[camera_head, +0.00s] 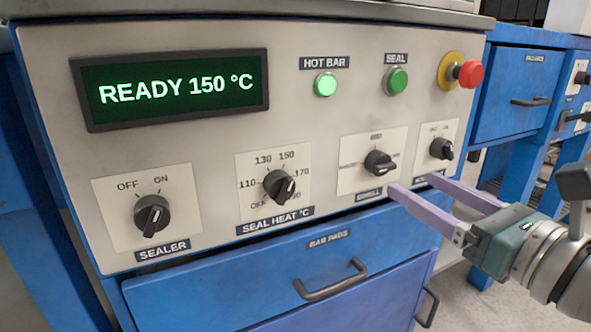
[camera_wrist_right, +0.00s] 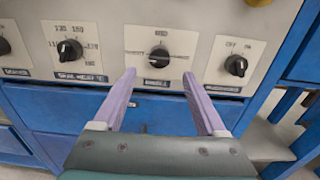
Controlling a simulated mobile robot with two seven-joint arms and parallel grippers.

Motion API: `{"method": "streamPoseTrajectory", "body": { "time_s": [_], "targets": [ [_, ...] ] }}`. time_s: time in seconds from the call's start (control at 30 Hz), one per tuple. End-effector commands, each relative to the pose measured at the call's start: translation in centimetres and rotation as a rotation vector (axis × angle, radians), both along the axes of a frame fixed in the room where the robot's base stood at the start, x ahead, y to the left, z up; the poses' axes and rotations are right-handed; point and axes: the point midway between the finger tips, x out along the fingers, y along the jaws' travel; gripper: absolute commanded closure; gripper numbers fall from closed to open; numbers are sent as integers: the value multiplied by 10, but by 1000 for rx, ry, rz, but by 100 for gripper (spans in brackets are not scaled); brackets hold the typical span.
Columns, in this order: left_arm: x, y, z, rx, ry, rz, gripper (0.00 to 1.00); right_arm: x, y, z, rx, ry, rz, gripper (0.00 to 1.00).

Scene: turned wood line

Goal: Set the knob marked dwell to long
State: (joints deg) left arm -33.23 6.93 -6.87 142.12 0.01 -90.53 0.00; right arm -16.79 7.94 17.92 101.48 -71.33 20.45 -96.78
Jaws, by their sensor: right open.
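The dwell knob (camera_head: 379,163) is a black knob on a pale plate, third from the left in the panel's lower row. In the right wrist view the knob (camera_wrist_right: 158,53) is near the top middle. Its pale mark lies roughly sideways; I cannot tell for certain which end it points to. A mid word sits above it; the side words are too small to read surely. My right gripper (camera_head: 405,184) is open and empty, its lilac fingers just below and in front of the knob, apart from it. In the wrist view its fingertips (camera_wrist_right: 159,73) flank the knob's lower side.
The seal heat knob (camera_head: 279,186) is to the left, and the off/on knob (camera_head: 441,149) close to the right. The sealer knob (camera_head: 152,214) is far left. The display (camera_head: 175,88) reads READY 150 °C. A red button (camera_head: 470,74) and drawer handle (camera_head: 331,281) protrude.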

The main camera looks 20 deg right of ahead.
Motion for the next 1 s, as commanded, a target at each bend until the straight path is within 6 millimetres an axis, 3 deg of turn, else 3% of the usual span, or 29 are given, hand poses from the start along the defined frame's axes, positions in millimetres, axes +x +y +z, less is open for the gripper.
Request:
{"method": "streamPoseTrajectory", "body": {
  "time_s": [0.1,0.3,0.7,1.0],
  "targets": [
    [0,0,0,-1,0,0,0,25,2,1,-1,-3,0,26],
    [0,0,-2,-1,0,0,0,53,4,0,1,-1,-1,26],
    [0,0,-3,-1,0,0,0,63,5,0,1,0,-2,26],
    [0,0,-3,-1,0,1,0,63,5,0,1,0,-2,59]
  ]
}}
